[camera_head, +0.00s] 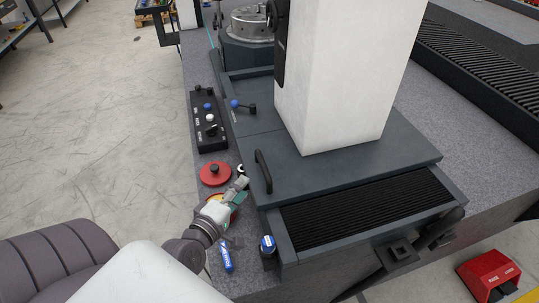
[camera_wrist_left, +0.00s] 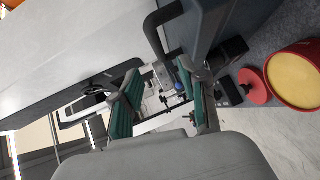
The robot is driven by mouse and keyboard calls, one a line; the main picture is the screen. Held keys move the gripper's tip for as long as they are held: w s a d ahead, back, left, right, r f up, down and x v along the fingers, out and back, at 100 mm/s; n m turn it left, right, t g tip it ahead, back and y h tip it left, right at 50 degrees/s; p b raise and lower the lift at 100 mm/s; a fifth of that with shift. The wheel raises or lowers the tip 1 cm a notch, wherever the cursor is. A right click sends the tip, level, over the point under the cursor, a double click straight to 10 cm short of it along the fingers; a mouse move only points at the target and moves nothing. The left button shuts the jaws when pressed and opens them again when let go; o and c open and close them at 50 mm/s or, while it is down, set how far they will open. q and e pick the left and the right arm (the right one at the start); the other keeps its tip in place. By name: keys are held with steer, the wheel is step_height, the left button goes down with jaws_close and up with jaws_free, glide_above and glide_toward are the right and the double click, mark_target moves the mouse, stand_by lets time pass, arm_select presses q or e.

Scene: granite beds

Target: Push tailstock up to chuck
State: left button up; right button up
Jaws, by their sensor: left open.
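The tailstock appears to be the tall white column (camera_head: 335,100) on a dark grey base plate (camera_head: 390,160), with a black bar handle (camera_head: 263,170) on its left side. The round metal chuck (camera_head: 252,22) is at the far end, with a gap of dark bed between it and the column. My left gripper (camera_head: 241,184) is open and empty, just left of the handle and apart from it. In the left wrist view my green-padded fingers (camera_wrist_left: 163,104) are spread, and the handle (camera_wrist_left: 158,35) is beyond them, not between them. My right gripper is not in view.
A lever with a blue knob (camera_head: 236,104) stands on the base. A black control box (camera_head: 209,120), a red disc (camera_head: 214,174), a blue tube (camera_head: 227,257) and a dark bottle with a blue cap (camera_head: 268,247) are on the granite. Black bellows (camera_head: 365,215) cover the near bed.

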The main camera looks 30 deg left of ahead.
mark_target(263, 162)
arm_select(q)
steer(key=w, duration=0.2)
steer(key=w+p, duration=0.1)
steer(key=w, duration=0.2)
steer(key=w+f, duration=0.1)
steer(key=w, duration=0.2)
steer(key=shift+a, duration=0.35)
steer(key=w, duration=0.3)
steer(key=shift+a+f+p, duration=0.1)
steer(key=shift+f+p, duration=0.1)
steer(key=shift+p, duration=0.1)
steer(key=shift+w, duration=0.25)
steer(key=shift+w+f, duration=0.1)
steer(key=shift+w, duration=0.05)
steer(key=shift+c, duration=0.3)
jaws_close()
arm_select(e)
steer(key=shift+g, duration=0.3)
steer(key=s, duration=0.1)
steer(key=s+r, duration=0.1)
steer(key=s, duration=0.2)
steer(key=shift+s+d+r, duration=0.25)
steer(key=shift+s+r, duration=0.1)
